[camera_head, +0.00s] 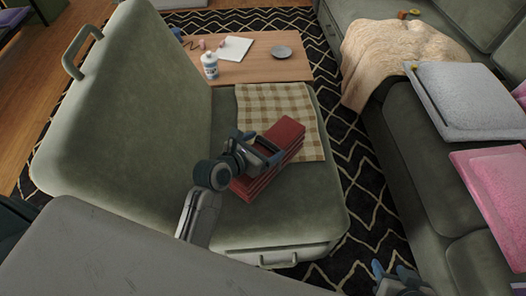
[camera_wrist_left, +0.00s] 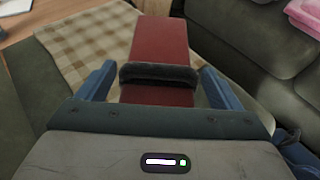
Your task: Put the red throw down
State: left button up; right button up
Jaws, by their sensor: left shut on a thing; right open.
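In the left wrist view the red throw (camera_wrist_left: 160,45) extends forward between the two blue fingers. I cannot tell whether its underside touches the seat. My right gripper (camera_head: 400,278) is at the bottom right edge of the head view, open and away from the throw, partly cut off.
A wooden table (camera_head: 260,68) beyond the seat holds a white bottle (camera_head: 210,66), a notebook (camera_head: 235,48) and a grey dish (camera_head: 282,52). Another sofa at right carries a beige blanket (camera_head: 390,55), a grey cushion (camera_head: 468,95) and a pink cushion (camera_head: 490,180).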

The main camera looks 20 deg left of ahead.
pick_arm(q)
notch_tip(320, 180, down, 2)
jog(key=shift+f, duration=0.1)
jog(key=shift+s+f, duration=0.15)
jog(key=shift+f, duration=0.1)
jog(key=o, duration=1.5)
jog(key=shift+f, duration=0.35)
